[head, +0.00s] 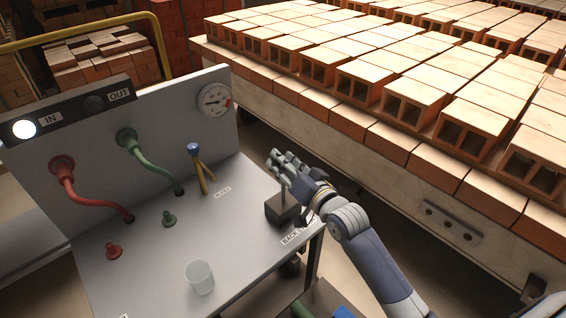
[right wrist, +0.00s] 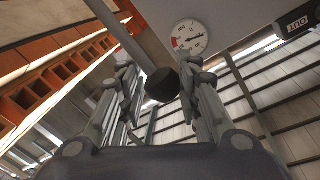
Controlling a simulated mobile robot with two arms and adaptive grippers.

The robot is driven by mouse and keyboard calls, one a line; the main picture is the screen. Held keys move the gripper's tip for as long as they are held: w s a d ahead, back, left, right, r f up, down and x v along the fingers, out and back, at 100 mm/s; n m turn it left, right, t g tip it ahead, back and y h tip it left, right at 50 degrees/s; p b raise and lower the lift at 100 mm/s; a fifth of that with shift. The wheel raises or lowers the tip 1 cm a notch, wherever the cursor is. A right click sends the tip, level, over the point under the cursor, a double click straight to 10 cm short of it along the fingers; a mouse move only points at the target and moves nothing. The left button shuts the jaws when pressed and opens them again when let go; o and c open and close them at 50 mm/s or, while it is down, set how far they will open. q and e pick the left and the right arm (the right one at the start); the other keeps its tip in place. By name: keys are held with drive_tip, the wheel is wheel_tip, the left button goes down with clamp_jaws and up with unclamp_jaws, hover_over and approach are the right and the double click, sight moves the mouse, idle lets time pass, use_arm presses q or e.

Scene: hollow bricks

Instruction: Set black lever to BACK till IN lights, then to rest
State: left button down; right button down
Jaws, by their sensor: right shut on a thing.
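The black lever stands at the right edge of the grey panel. Its dark base (head: 284,210) shows above the BACK label (head: 292,239), and its black knob (right wrist: 162,85) shows between the fingers in the right wrist view. My right gripper (head: 280,160) is shut on the lever; it also shows in the right wrist view (right wrist: 160,88). The fingers hide most of the lever in the head view, so I cannot tell its exact tilt. The IN lamp (head: 25,129) glows white. The OUT lamp (head: 94,103) is dark. My left gripper is out of view.
A gauge (head: 214,100), red pipe (head: 90,199), green pipe (head: 150,160) and blue-topped brass valve (head: 200,168) are on the panel. A clear cup (head: 200,278) stands near its front. Rows of hollow bricks (head: 410,92) lie on a long bed behind my right arm.

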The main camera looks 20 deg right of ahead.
drive_tip(key=c, duration=1.2)
unclamp_jaws()
drive_tip(key=shift+a, duration=0.3)
drive_tip(key=shift+s+d, duration=0.2)
drive_tip(key=shift+s, duration=0.35)
drive_tip(key=v, duration=1.1)
drive_tip(key=shift+a, duration=0.1)
drive_tip(key=shift+f, duration=0.15)
